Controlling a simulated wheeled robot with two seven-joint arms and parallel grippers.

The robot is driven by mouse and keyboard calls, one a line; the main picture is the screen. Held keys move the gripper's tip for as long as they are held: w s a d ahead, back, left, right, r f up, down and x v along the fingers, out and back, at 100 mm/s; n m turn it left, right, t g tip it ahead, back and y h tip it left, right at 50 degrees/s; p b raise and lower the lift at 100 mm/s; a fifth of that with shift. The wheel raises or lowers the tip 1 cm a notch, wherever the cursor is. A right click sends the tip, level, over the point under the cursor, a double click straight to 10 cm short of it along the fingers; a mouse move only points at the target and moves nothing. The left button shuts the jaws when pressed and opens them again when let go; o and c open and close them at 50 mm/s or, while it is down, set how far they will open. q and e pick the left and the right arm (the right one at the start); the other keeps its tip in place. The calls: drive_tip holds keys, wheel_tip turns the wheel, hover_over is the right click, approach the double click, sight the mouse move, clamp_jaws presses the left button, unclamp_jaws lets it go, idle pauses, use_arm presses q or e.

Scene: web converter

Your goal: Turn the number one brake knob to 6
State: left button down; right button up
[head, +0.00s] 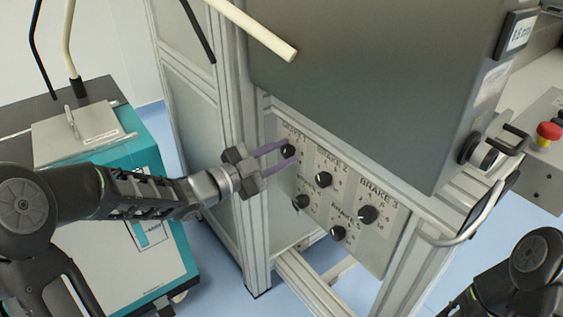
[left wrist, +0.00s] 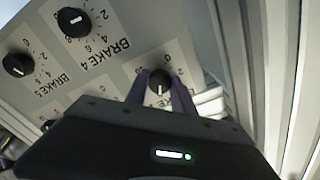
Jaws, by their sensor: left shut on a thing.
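The number one brake knob (head: 288,151) is a small black round knob at the upper left of the grey brake panel (head: 388,250). It also shows in the left wrist view (left wrist: 159,79), where its white pointer line points down toward my gripper body. My right gripper is out of view; only part of my right arm shows at the lower right.
Other black knobs sit close by: brake 2 (head: 323,180), brake 3 (head: 367,215), brake 4 (head: 301,202) and one more (head: 338,232). A large grey cabinet door (head: 360,80) overhangs the panel. A teal and white machine (head: 150,250) stands at the left.

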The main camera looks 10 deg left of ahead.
use_arm(q)
drive_tip(key=shift+f+m, duration=0.2)
drive_tip(key=shift+m, duration=0.1)
drive_tip(key=c, duration=1.1)
unclamp_jaws()
drive_tip(key=shift+r, duration=0.1)
drive_tip(key=shift+o, duration=0.2)
drive_tip(key=p+v, duration=0.1)
drive_tip(key=v, duration=0.6)
drive_tip(key=shift+s+a, duration=0.25)
drive_tip(key=shift+s, duration=0.05)
